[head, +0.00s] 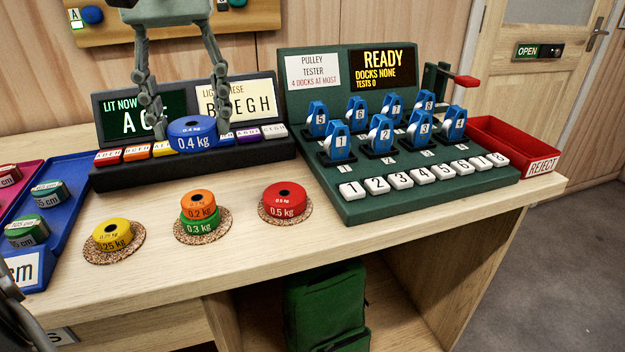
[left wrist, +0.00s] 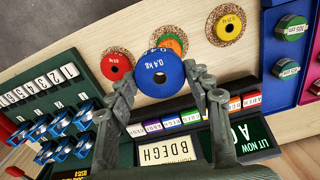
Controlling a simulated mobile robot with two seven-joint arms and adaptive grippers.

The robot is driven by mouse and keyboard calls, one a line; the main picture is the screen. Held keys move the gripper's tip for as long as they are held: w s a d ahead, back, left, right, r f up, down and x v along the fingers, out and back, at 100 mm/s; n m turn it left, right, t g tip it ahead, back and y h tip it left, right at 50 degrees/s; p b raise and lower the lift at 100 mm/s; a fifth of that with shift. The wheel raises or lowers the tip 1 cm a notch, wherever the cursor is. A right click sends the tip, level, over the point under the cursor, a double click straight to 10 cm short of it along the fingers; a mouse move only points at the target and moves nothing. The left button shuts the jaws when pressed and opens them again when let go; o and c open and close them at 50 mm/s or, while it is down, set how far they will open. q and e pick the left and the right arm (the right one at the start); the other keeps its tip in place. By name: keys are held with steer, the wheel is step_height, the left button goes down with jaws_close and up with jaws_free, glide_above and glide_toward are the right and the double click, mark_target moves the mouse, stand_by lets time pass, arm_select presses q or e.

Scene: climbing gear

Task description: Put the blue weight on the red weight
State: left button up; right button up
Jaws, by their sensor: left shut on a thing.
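The blue weight (head: 193,141), marked 0.4 kg, is a thick disc with a centre hole. My left gripper (head: 190,126) is shut on it, with a finger at either side, and holds it up in front of the letter display. The left wrist view also shows the blue weight (left wrist: 160,86) between the fingertips. The red weight (head: 284,209), marked 0.5 kg, lies flat on a cork mat (head: 304,216) with its top bare, lower and to the right of the blue one. It also shows in the left wrist view (left wrist: 115,72). My right gripper is not in view.
An orange weight (head: 199,212) sits on a green weight (head: 201,226) on the middle mat. A yellow weight (head: 113,240) is on the left mat. The green pulley tester (head: 400,205) stands close right of the red weight. A blue tray (head: 77,172) is at left.

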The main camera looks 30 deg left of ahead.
arm_select(q)
glide_above(284, 193)
steer(key=f, duration=0.6)
steer(key=shift+s+a+p, duration=0.25)
steer(key=shift+s+p, duration=0.05)
steer(key=shift+p, duration=0.05)
steer(key=shift+w+d+f, duration=0.25)
steer(key=shift+w+f, duration=0.05)
steer(key=shift+w, duration=0.1)
step_height(284, 193, down, 4)
steer(key=shift+r, duration=0.1)
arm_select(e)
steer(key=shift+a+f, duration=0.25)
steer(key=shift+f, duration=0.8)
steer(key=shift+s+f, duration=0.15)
arm_select(q)
steer(key=shift+f, duration=0.2)
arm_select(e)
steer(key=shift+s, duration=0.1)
arm_select(q)
steer(key=o, duration=1.5)
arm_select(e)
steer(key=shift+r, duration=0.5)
